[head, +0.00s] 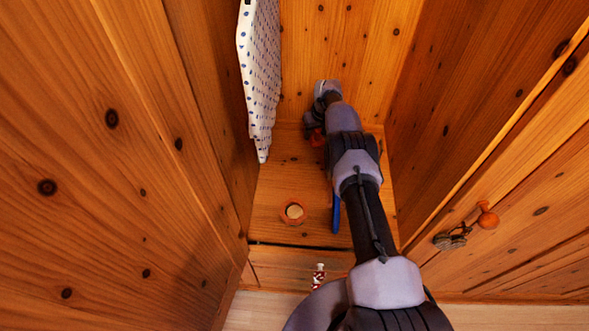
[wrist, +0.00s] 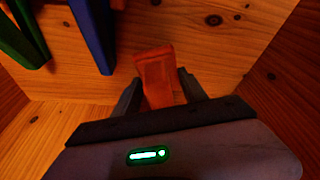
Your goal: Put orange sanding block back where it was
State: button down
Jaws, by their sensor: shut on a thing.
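The orange sanding block (wrist: 155,68) is between the two dark fingers of my gripper (wrist: 160,92) in the wrist view, its upper end sticking out past them. My gripper is shut on it. In the head view, my arm reaches deep into a wooden wardrobe, and a small orange-red part of the block (head: 317,138) shows beside the gripper (head: 314,132) near the back wall. The arm hides much of the floor there. I cannot tell whether the block touches the floor.
A blue thing (head: 336,213) is partly behind my arm; blue (wrist: 93,32) and green (wrist: 22,42) pieces show in the wrist view. A red-and-white figure (head: 319,277) is in front.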

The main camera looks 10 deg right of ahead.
aim_at(312, 140)
jog(key=shift+s+r+p, duration=0.1)
jog(key=shift+r+p, duration=0.1)
jog(key=shift+p, duration=0.15)
jog(key=s+a+p, duration=0.1)
jog(key=p, duration=0.1)
jog(key=s+a+r+p, duration=0.1)
jog(key=p, duration=0.1)
jog(key=shift+s, duration=0.2)
jog(key=s+a, duration=0.6)
jog(key=s, duration=0.1)
jog(key=s+a+f, duration=0.1)
jog(key=s+a, duration=0.2)
jog(key=s, duration=0.1)
jog(key=shift+a+f, duration=0.1)
jog(key=shift+a, duration=0.2)
jog(key=f, duration=0.1)
jog(key=f+b, duration=0.2)
jog(key=shift+s+a+f, duration=0.1)
jog(key=shift+s+f, duration=0.05)
jog(key=shift+s, duration=0.1)
jog(key=shift+w+f, duration=0.1)
jog(key=shift+f, duration=0.15)
jog(key=shift+r, duration=0.15)
jog(key=c, duration=0.6)
grip_release()
